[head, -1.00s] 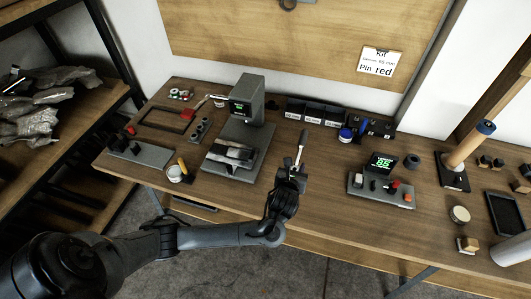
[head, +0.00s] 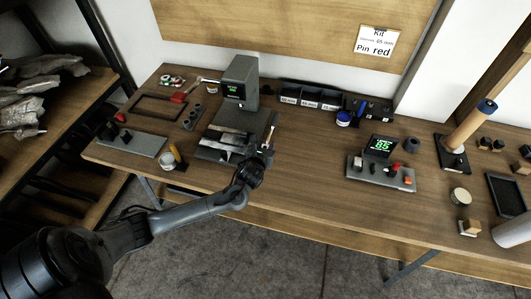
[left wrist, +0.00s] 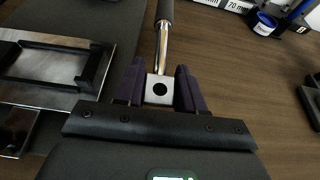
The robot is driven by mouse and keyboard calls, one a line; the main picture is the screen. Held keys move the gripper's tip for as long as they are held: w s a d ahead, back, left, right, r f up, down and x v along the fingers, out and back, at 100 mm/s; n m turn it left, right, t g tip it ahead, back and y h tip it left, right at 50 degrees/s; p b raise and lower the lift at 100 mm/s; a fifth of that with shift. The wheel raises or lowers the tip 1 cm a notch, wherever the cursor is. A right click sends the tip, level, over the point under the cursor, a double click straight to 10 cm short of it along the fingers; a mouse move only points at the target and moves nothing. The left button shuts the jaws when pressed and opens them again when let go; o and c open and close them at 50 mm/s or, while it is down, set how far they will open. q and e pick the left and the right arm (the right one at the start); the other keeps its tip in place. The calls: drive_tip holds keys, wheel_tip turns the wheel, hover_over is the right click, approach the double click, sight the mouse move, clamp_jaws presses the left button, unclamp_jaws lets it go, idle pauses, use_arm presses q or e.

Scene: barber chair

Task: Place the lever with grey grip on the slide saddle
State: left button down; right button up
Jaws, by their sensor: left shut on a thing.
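My left gripper (head: 264,155) is shut on the lever (head: 271,133), at the right front side of the grey machine. In the left wrist view the gripper (left wrist: 157,92) grips the lever's square end plate with a round hole. The lever's shiny rod (left wrist: 162,48) points away from the gripper, and its dark grey grip (left wrist: 166,10) is cut off at the top edge. The slide saddle (head: 229,140), a metal piece with dark rails, sits on the machine's base, left of the gripper. It also shows in the left wrist view (left wrist: 52,45), apart from the lever.
The grey machine (head: 240,84) with a green display stands behind the saddle. Labelled bins (head: 308,97) and a blue-lidded jar (head: 343,118) are behind right. A control box (head: 382,173) is right; wood between is clear.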

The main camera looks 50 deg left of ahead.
use_arm(q)
wheel_tip(320, 180, down, 4)
drive_tip(key=shift+d+r+b, duration=0.1)
drive_tip(key=shift+r+b, duration=0.1)
drive_tip(key=shift+b, duration=0.3)
drive_tip(key=c, duration=1)
unclamp_jaws()
drive_tip(key=shift+f, duration=0.1)
drive_tip(key=shift+o, duration=0.2)
